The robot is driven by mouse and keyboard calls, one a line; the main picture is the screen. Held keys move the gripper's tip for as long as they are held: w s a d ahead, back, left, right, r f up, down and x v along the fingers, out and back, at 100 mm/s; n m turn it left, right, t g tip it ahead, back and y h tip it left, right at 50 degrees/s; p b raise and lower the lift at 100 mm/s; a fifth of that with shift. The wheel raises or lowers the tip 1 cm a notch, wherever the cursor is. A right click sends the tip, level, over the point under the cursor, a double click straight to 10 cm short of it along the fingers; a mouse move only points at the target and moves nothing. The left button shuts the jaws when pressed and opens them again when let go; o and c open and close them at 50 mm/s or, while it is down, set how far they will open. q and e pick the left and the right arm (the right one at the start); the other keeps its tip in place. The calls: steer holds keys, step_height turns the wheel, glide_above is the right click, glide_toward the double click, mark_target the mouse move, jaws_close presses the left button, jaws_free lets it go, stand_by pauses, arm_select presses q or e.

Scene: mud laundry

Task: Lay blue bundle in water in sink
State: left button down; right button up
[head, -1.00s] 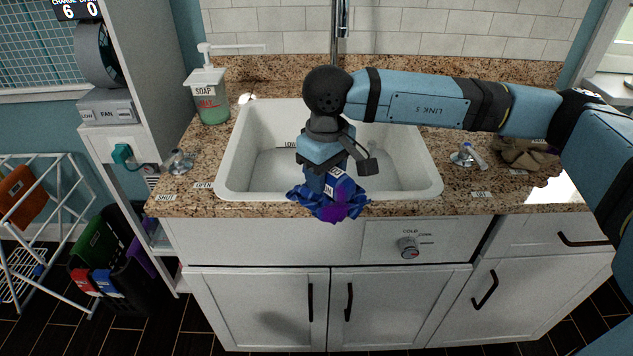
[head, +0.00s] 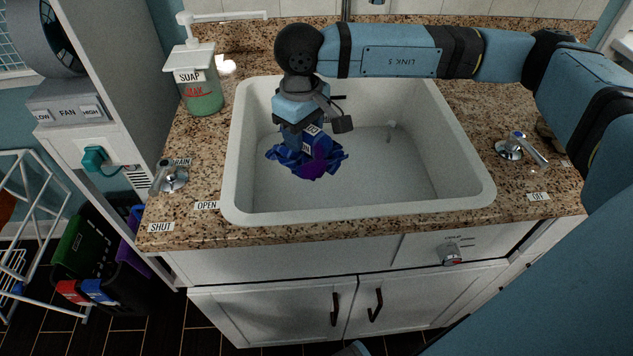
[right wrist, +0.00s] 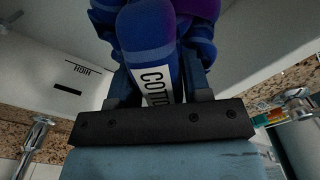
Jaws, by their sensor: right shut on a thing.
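The blue bundle (head: 320,160) is crumpled cloth with a purple patch and a white label. In the head view it hangs over the left part of the white sink (head: 470,185). My right gripper (head: 303,140) points down and is shut on the bundle's top. The bundle also fills the top of the right wrist view (right wrist: 150,45), between the fingers, with part of its label readable. The sink floor around it looks pale grey; I cannot tell the water level, nor whether the bundle touches it. My left gripper is not in view.
A soap dispenser (head: 196,85) stands on the granite counter (head: 185,140) at the back left. A drain lever (head: 170,177) is at the left and a tap handle (head: 520,148) at the right. The right half of the basin is clear.

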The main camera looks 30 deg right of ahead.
step_height(320, 180, down, 17)
steer(key=shift+s+f+b, duration=0.1)
steer(key=shift+b, duration=0.65)
steer(key=shift+f, duration=0.15)
steer(key=o, duration=0.9)
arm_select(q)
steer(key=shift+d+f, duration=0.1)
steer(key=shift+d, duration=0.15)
arm_select(e)
steer(key=shift+o, duration=0.2)
steer(key=shift+r, duration=0.35)
arm_select(q)
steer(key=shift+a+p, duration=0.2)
steer(key=shift+p, duration=0.45)
arm_select(e)
step_height(320, 180, up, 12)
steer(key=shift+f, duration=0.1)
